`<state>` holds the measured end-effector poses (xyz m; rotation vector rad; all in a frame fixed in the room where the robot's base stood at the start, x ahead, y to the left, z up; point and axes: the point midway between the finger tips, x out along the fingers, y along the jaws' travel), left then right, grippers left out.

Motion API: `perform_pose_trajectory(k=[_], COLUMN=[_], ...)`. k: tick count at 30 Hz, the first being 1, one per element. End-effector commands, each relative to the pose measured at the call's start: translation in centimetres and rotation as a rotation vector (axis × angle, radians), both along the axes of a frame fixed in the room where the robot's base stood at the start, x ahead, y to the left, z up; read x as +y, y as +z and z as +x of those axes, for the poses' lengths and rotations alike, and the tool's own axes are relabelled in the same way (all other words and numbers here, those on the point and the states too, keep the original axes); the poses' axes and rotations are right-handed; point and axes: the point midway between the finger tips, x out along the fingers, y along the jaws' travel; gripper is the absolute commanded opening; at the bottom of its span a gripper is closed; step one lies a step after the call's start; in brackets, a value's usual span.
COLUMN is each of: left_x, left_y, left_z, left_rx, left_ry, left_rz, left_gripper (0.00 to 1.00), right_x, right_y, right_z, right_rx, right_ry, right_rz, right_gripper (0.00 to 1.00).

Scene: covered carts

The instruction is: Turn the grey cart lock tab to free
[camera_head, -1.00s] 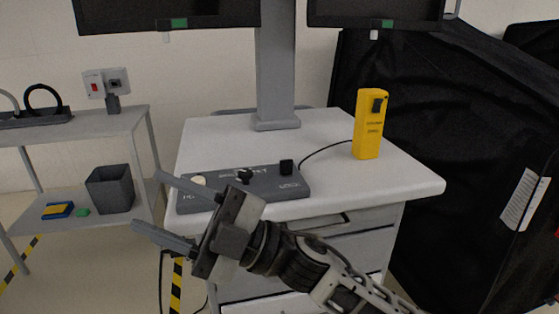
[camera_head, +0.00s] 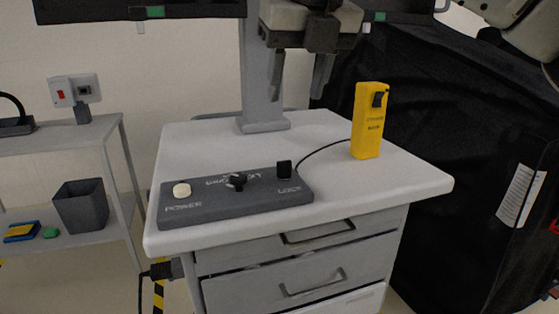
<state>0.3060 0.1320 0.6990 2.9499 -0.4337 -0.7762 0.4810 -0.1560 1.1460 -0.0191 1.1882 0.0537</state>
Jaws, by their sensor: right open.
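The grey cart (camera_head: 175,225) stands in the middle with a white top and drawers. A dark grey control box (camera_head: 235,207) lies on its front edge. The box bears a black upright tab (camera_head: 284,170) above the word LOCK, a black knob (camera_head: 238,180) in the middle and a white button (camera_head: 181,190) above the word POWER. Which setting the tab stands at is not clear. My right gripper (camera_head: 296,98) hangs above the back of the cart top, fingers pointing down, open and empty. It is apart from the box. My left gripper is not in view.
A yellow handheld unit (camera_head: 367,125) stands at the right of the cart top, with a black cable to the box. A post (camera_head: 262,80) rises at the back. A black-covered cart (camera_head: 430,150) is at the right. A shelf (camera_head: 60,140) with a grey bin (camera_head: 82,205) is at left.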

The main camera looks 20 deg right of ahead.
Motion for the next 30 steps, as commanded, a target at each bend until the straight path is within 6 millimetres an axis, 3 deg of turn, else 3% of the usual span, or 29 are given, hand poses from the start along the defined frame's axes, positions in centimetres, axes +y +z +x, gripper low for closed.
perform_pose_trajectory(k=[5,21,30], left_x=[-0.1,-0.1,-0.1], left_y=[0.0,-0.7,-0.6], left_z=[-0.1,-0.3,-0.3], left_rx=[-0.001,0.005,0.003], left_ry=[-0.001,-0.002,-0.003], left_rz=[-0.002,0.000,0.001], left_gripper=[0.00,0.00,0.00], right_x=[-0.7,-0.4,-0.3], right_y=[-0.5,-10.6,-13.9], right_z=[0.3,4.4,5.8], right_rx=[-0.011,-0.007,-0.009], right_ry=[-0.026,-0.019,-0.017], right_rz=[-0.017,-0.015,-0.013], right_gripper=[0.47,0.47,0.47])
